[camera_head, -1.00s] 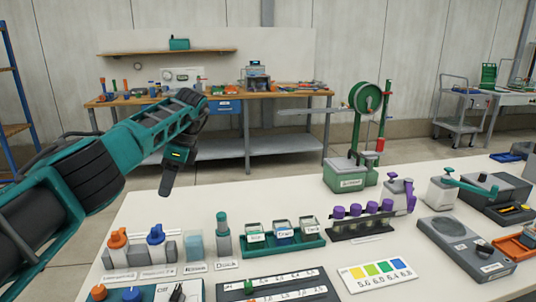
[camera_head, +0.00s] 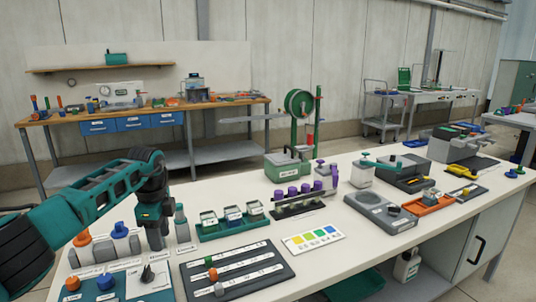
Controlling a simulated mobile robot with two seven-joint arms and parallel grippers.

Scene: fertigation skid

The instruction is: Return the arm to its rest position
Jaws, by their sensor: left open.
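My left arm enters the head view from the left, teal and black. Its gripper (camera_head: 155,238) points down over the left part of the white table (camera_head: 345,212), among the small bottles there. The gripper is open and I see nothing held in it. Its fingers overlap the area between the blue-capped bottle (camera_head: 120,240) and the green-capped bottle (camera_head: 181,225); I cannot tell whether they touch anything. My right gripper is not in view.
A green tray of labelled boxes (camera_head: 232,230), a rack of purple-capped vials (camera_head: 297,207), a dark slotted board (camera_head: 238,272) and a colour chart (camera_head: 312,238) lie nearby. A green press stand (camera_head: 287,165) stands behind.

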